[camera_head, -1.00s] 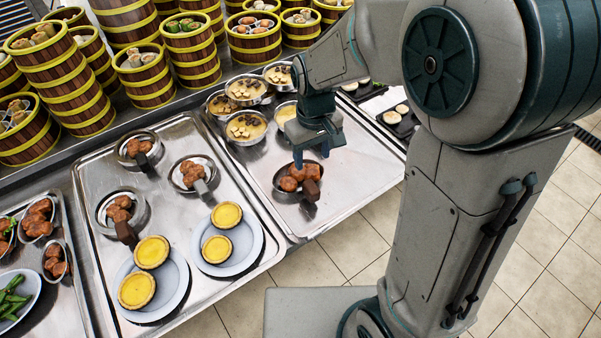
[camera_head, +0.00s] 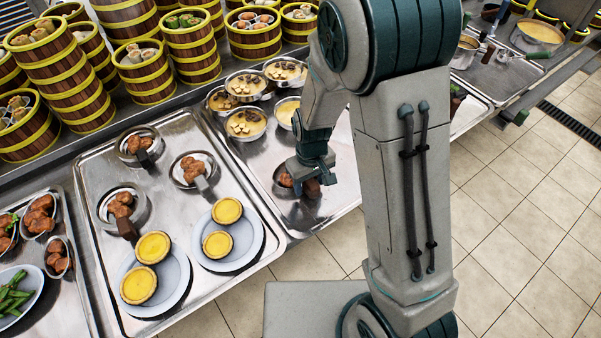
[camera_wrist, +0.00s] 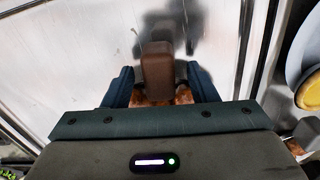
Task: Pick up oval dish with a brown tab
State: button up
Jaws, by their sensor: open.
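An oval metal dish (camera_head: 276,176) with brown meat pieces and a brown tab (camera_head: 312,188) stands on the right steel tray. My gripper (camera_head: 299,187) is right over it and hides much of it in the head view. In the wrist view my gripper (camera_wrist: 161,88) is open, with its two dark blue fingers on either side of the brown tab (camera_wrist: 158,70). Gaps show between tab and fingers. Meat (camera_wrist: 160,97) shows beneath the tab; the dish's rim is mostly hidden there. Whether the fingers touch the dish cannot be told.
Similar meat dishes (camera_head: 121,207) and plates of yellow tarts (camera_head: 228,262) stand on the middle tray (camera_head: 262,268). Several bowls of yellow food (camera_head: 246,124) are close behind my gripper. Wooden steamer towers (camera_head: 190,50) line the back. The front of the right tray is bare.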

jog(key=shift+f, duration=0.25)
grip_shut()
jog(key=shift+r, duration=0.15)
jog(key=shift+r, duration=0.45)
jog(key=r, duration=0.1)
jog(key=d+r, duration=0.1)
jog(key=r, duration=0.1)
jog(key=shift+s+r+b, duration=0.2)
jog(key=shift+r+b, duration=0.1)
jog(key=s+d+r, duration=0.5)
jog(key=d+r, duration=0.1)
jog(key=d, duration=0.3)
jog(key=shift+d+r+b, duration=0.15)
jog(key=shift+b, duration=0.3)
jog(key=shift+s, duration=0.1)
